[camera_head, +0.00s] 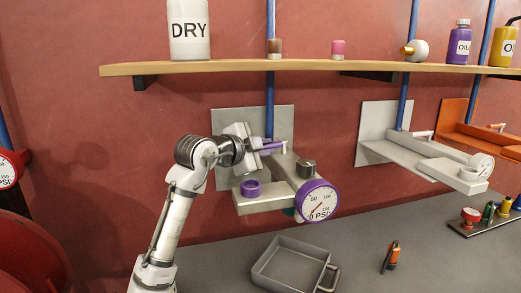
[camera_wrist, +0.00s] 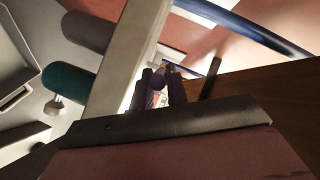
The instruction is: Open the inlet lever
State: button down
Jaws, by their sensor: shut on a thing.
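The pale manifold (camera_head: 265,201) is fixed to a grey back plate on the wall, with a blue pipe coming down behind it. The inlet lever (camera_head: 285,148) is a small pale piece at its upper part, mostly hidden at the fingertips. My gripper (camera_head: 277,146) reaches in from the left, with its purple fingers level and shut on the lever. In the wrist view, my dark fingers (camera_wrist: 166,86) are close together beside the pale body (camera_wrist: 125,55). The lever cannot be made out clearly there.
A purple pressure gauge (camera_head: 317,201), dark knob (camera_head: 306,168) and purple ring (camera_head: 250,188) are close to my gripper. A shelf (camera_head: 330,67) with bottles runs above. A grey tray (camera_head: 262,278) lies on the bench below. White and orange units stand right.

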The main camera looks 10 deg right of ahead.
jog(key=c, duration=1.7)
grip_release()
jog(key=shift+s, duration=0.1)
jog(key=b+v, duration=0.3)
jog(key=v, duration=1)
jog(key=shift+s+a+r+b, duration=0.1)
jog(key=shift+s+a+b, duration=0.05)
jog(key=shift+a+b, duration=0.2)
